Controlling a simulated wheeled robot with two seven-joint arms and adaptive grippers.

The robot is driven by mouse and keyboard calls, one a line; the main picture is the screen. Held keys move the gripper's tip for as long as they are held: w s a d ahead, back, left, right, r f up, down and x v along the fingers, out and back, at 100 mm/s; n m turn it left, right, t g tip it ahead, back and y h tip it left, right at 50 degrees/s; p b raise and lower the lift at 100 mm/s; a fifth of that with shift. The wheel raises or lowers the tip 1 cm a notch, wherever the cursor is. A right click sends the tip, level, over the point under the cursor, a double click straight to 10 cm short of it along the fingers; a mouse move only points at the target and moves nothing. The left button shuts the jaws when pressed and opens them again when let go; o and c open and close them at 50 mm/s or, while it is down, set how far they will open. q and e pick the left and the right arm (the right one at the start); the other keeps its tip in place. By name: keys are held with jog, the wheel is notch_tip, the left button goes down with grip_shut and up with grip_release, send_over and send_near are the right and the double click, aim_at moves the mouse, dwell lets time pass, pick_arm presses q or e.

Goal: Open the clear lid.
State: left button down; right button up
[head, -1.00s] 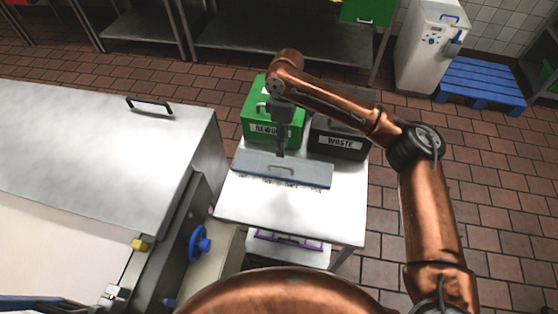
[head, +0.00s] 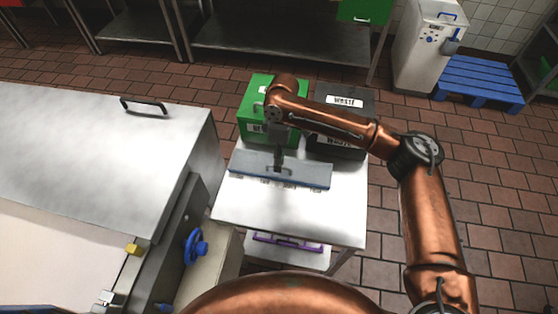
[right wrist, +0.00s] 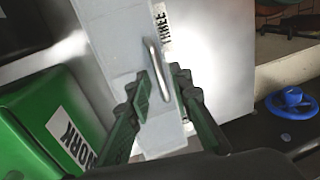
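The lid (head: 310,172) is a long, pale grey-blue panel with a thin metal handle. It lies flat on the white table, and nothing shows raised. My right gripper (head: 278,167) points down over the middle of the lid and hides the handle in the head view. In the right wrist view the lid (right wrist: 112,38) runs between my spread green fingers (right wrist: 165,95). The metal handle (right wrist: 158,70) stands between or just beyond the fingertips; contact cannot be told. My left gripper is not in view.
A green box (head: 253,98) and a dark box labelled WASTE (head: 345,148) stand behind the lid. The white table (head: 290,218) is clear in front. A large steel machine (head: 90,150) with a blue knob (head: 195,247) stands at the left.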

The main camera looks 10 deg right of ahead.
grip_shut()
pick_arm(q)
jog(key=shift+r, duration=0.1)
pick_arm(e)
jog(key=shift+r, duration=0.1)
dwell(0.3)
